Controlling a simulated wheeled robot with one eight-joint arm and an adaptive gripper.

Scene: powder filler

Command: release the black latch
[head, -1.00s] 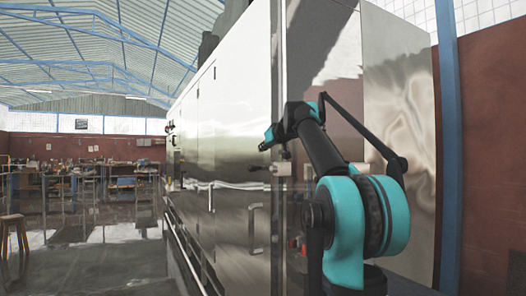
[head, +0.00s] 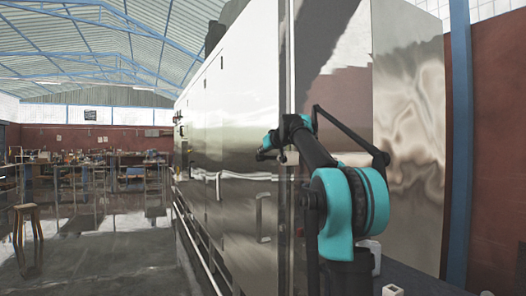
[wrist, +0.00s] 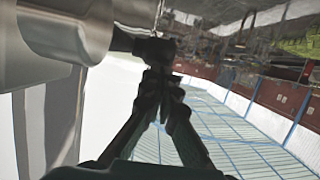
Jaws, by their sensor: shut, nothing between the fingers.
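The black latch (wrist: 147,44) shows in the wrist view as a dark handle sticking out from a shiny metal mount. My gripper (wrist: 161,76) is just below it in that view, its two fingertips together with nothing between them. The fingertips look very close to the latch's outer end or against it; I cannot tell if they touch. In the head view my gripper (head: 268,149) is at the steel cabinet's front near its right edge, and the latch is mostly hidden behind it.
The tall steel cabinet (head: 235,130) fills the middle, with a vertical handle (head: 263,218) below my gripper and a rail along its foot. A wooden stool (head: 28,222) stands at left on open floor. Workbenches line the back.

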